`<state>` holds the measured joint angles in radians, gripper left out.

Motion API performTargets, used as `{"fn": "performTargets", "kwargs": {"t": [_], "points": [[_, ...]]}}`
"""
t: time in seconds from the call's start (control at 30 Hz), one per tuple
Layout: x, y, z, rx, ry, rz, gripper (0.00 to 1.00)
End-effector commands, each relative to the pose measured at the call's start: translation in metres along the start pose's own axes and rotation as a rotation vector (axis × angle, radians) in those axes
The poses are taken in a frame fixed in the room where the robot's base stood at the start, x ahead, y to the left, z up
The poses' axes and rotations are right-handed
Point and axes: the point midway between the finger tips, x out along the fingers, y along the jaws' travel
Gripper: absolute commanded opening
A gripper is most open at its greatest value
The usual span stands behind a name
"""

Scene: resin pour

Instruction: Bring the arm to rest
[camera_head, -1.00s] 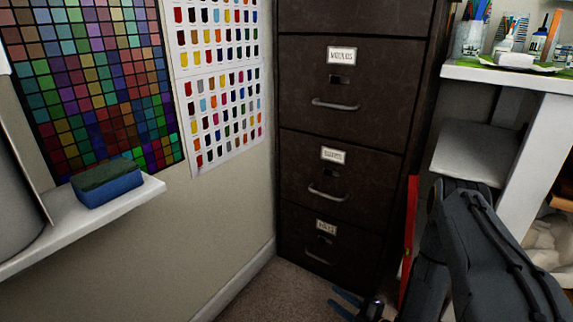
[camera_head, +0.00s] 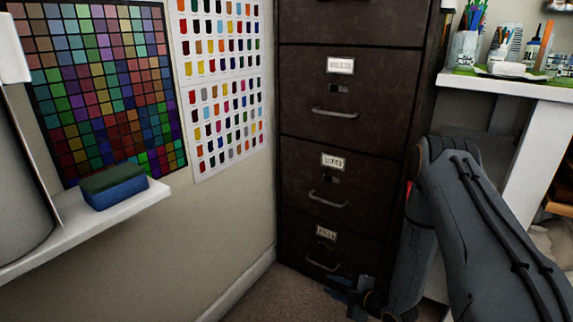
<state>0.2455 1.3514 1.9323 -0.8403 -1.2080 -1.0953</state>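My grey arm (camera_head: 495,235) folds at an elbow on the right and runs down to the bottom of the head view. My gripper (camera_head: 345,292) shows small and dark at the lower edge, low in front of the filing cabinet's bottom drawer. It is partly cut off and dark, so its opening does not show clearly. I see nothing held in it. I cannot tell whether it touches the cabinet.
A dark filing cabinet (camera_head: 345,145) stands in the corner. On the left, a white shelf (camera_head: 75,232) bears a green-and-blue sponge (camera_head: 112,188). At right, a white bench (camera_head: 505,85) holds brushes and bottles. Some carpet (camera_head: 265,300) is clear.

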Motion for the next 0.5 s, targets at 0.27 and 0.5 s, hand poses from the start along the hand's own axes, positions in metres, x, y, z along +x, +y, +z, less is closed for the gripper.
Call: {"fn": "performTargets", "kwargs": {"t": [0.27, 0.5], "points": [[0.012, 0.060, -0.037, 0.061, -0.140, -0.114, 0.28], [0.004, 0.101, -0.082, 0.152, -0.272, -0.181, 0.28]]}}
